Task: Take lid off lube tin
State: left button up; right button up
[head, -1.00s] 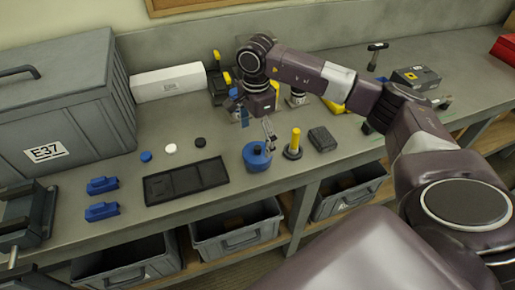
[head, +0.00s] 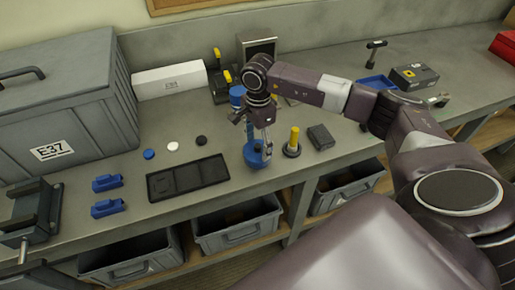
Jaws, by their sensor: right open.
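The round blue lube tin (head: 253,158) stands on the workbench, right of the black tray. My right gripper (head: 262,136) points down from above at the tin and is open. Its fingers overlap the tin's top in the picture and hide part of the lid. I cannot tell whether the fingers touch the lid or are slightly above it. My left gripper is not in view.
A yellow post on a dark base (head: 293,142) and a dark box (head: 321,137) stand close right of the tin. The black tray (head: 188,178) is to the left, with several small caps behind it. Bench's front edge is near.

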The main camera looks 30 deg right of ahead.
jog(key=shift+s+f, duration=0.2)
jog(key=c, duration=0.4)
jog(key=shift+s+a+r, duration=0.1)
jog(key=shift+s, duration=0.2)
jog(key=c, duration=0.6)
jog(key=shift+w, duration=0.1)
grip_shut()
